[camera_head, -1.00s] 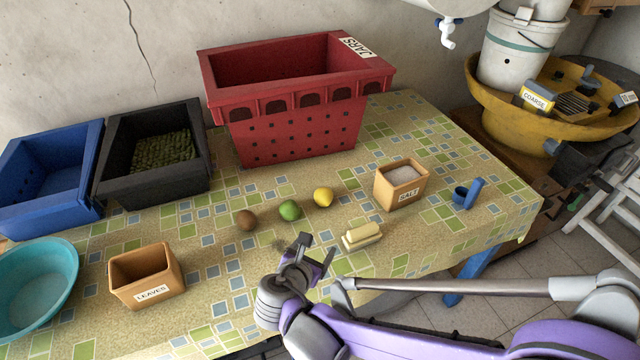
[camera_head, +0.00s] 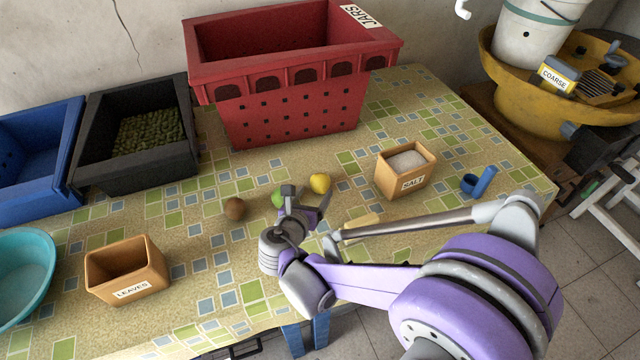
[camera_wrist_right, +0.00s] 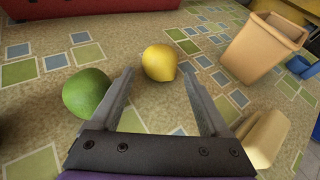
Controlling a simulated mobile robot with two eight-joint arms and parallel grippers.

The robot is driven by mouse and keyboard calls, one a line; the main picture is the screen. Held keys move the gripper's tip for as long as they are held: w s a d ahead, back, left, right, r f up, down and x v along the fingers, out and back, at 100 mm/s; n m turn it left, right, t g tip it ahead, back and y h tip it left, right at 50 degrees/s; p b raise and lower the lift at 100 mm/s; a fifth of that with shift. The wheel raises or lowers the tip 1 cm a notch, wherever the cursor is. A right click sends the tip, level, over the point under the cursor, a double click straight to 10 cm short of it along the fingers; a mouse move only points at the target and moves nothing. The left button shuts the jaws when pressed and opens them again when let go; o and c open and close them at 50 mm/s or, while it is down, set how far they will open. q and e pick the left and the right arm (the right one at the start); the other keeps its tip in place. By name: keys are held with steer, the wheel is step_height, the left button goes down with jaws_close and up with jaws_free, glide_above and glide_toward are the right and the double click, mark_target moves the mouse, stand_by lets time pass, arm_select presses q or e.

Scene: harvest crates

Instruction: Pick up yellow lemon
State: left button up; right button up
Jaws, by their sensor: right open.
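The yellow lemon (camera_head: 320,183) lies on the patterned tablecloth, just beyond my right gripper (camera_head: 305,198) in the head view. In the right wrist view the lemon (camera_wrist_right: 159,62) sits ahead, near the tips of the two open fingers and roughly between their lines. My right gripper (camera_wrist_right: 158,88) is open and empty. A green lime (camera_wrist_right: 88,93) lies left of the left finger in the wrist view; in the head view it (camera_head: 277,197) is partly hidden behind the gripper. My left gripper is not in view.
A brown round fruit (camera_head: 234,208) lies left of the lime. The salt box (camera_head: 404,172) stands right of the lemon, with a butter-like block (camera_wrist_right: 265,138) nearer. The red JARS crate (camera_head: 290,128) stands behind; the LEAVES box (camera_head: 128,272) is at left.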

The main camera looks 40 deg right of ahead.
mark_target(317, 189)
steer(key=x, duration=0.5)
steer(key=shift+f+b, duration=0.15)
steer(key=shift+b, duration=0.15)
steer(key=c, duration=1.2)
step_height(317, 189, up, 10)
steer(key=p, duration=0.2)
steer(key=shift+p, duration=0.3)
